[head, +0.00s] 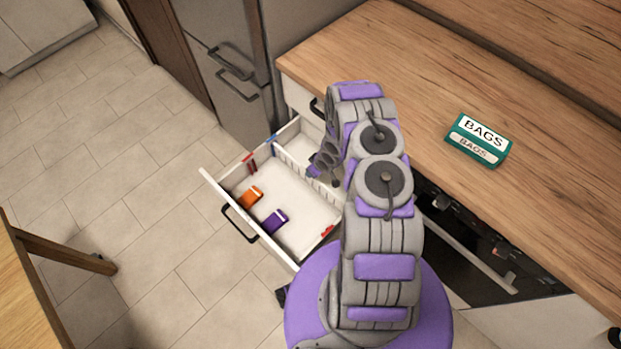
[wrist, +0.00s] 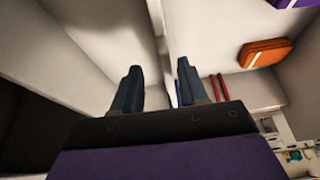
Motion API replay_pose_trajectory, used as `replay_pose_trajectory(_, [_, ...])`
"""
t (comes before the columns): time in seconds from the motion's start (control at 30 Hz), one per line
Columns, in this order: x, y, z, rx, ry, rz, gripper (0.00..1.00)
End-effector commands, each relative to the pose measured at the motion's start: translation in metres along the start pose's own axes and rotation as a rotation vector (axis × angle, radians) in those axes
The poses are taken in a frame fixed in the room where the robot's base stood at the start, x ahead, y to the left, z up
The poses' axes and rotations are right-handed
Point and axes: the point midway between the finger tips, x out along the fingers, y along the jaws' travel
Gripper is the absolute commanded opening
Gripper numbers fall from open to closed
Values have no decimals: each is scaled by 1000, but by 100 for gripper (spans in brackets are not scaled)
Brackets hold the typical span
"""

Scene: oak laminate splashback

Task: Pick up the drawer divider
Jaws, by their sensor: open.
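The drawer divider (head: 291,170) is a thin white notched strip standing across the open drawer (head: 228,199). My gripper is low over the drawer at the divider, partly hidden by my arm in the head view. In the wrist view, my gripper (wrist: 159,68) is open, with two dark fingers apart. The divider (wrist: 158,25) shows as a pale upright strip running between the fingers. I cannot tell whether either finger touches it.
An orange packet (head: 250,196) and a purple packet (head: 273,221) lie in the drawer's front compartment. A green BAGS box (head: 478,140) sits on the wooden counter (head: 420,60). A wooden table edge is at the left.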

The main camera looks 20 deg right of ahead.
Motion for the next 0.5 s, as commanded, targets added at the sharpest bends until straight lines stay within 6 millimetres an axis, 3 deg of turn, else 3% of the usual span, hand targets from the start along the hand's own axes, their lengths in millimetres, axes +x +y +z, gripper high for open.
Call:
replay_pose_trajectory(0.3, [43,-1,-6,0,1,-1,43])
replay_pose_trajectory(0.5, [50,1,-6,1,4,-2,43])
